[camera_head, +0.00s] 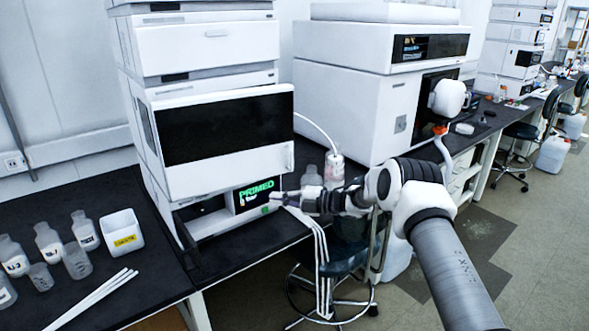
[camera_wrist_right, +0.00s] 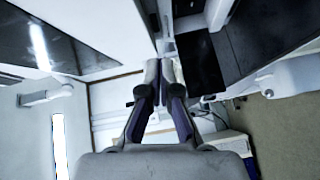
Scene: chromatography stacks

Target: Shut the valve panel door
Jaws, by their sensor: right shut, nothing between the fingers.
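The left instrument stack is a tower of white modules. A white door (camera_head: 284,158) with a large dark window spans its middle front and seems to stand a little proud of the body; I cannot tell how far it is ajar. Below it, the bottom module has a dark recess and a display (camera_head: 255,194) reading PRIMED in green. My right gripper (camera_head: 276,198) is shut and empty, low in front of the stack beside the display's right edge. In the right wrist view its fingertips (camera_wrist_right: 158,72) are together near a white panel; contact is unclear. My left gripper is out of view.
Labelled bottles (camera_head: 48,241), a white tub (camera_head: 122,232) and thin white rods (camera_head: 95,299) lie on the dark bench at left. A clear bottle (camera_head: 334,170) with tubing stands right of the stack. White tubes hang over the bench's front edge near a stool (camera_head: 340,262).

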